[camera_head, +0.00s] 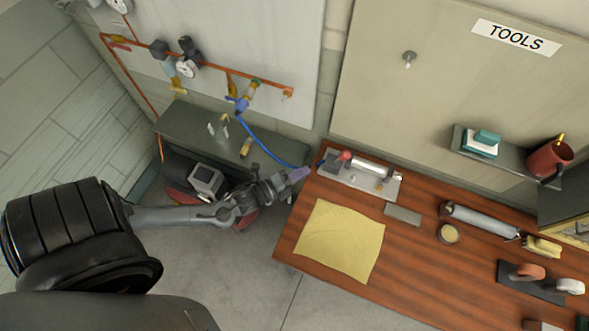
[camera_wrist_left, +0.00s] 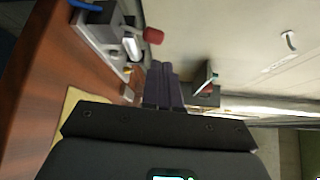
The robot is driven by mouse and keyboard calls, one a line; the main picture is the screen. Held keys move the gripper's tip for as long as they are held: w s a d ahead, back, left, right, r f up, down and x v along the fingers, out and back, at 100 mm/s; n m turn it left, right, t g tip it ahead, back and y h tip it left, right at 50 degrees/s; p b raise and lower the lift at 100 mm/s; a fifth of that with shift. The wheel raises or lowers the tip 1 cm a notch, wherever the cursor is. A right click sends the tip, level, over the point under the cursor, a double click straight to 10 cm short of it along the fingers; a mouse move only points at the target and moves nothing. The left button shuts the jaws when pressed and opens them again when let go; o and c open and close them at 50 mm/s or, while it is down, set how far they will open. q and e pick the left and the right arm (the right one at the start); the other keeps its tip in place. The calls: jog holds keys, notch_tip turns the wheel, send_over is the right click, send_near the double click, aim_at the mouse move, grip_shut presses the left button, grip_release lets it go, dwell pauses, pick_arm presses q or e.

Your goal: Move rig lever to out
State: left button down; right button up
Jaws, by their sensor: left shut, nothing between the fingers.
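The rig is a metal plate (camera_head: 388,186) on the bench's back left corner, with a silver cylinder (camera_head: 371,170) and a lever with a red knob (camera_head: 345,156). The red knob (camera_wrist_left: 153,36) also shows in the left wrist view, just beyond the fingertips and slightly left. My left gripper (camera_head: 300,174) is shut and empty at the bench's left edge, left of the rig and apart from the knob. Its purple fingers (camera_wrist_left: 163,85) lie together in the wrist view. The lever's shaft is too small to read clearly. My right gripper is not in view.
A blue hose (camera_head: 262,146) runs from the wall piping to the rig, close to my left gripper. A yellow cloth (camera_head: 340,241) lies on the wooden bench (camera_head: 300,250). A grey block (camera_head: 402,214) and a round tin (camera_head: 448,233) stand right of it.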

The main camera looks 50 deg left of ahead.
pick_arm(q)
jog(key=shift+s+a+r, duration=0.1)
jog(key=shift+s+r, duration=0.05)
jog(key=shift+s, duration=0.45)
jog(key=shift+s+r, duration=0.15)
jog(key=shift+s, duration=0.4)
jog(key=d+r+n+g+y+p, duration=0.1)
jog(key=d+r+n+g+p, duration=0.1)
jog(key=d+r+n+p, duration=0.45)
jog(key=d+r+n+g+y+p, duration=0.1)
jog(key=r+n+g+p, duration=0.3)
jog(key=r, duration=0.6)
jog(key=s+d+n+g, duration=0.1)
jog(key=s+n+g, duration=0.6)
jog(key=s, duration=0.4)
jog(key=shift+s+d+f+n, duration=0.25)
jog(key=shift+s+f+n, duration=0.15)
jog(key=shift+n, duration=0.45)
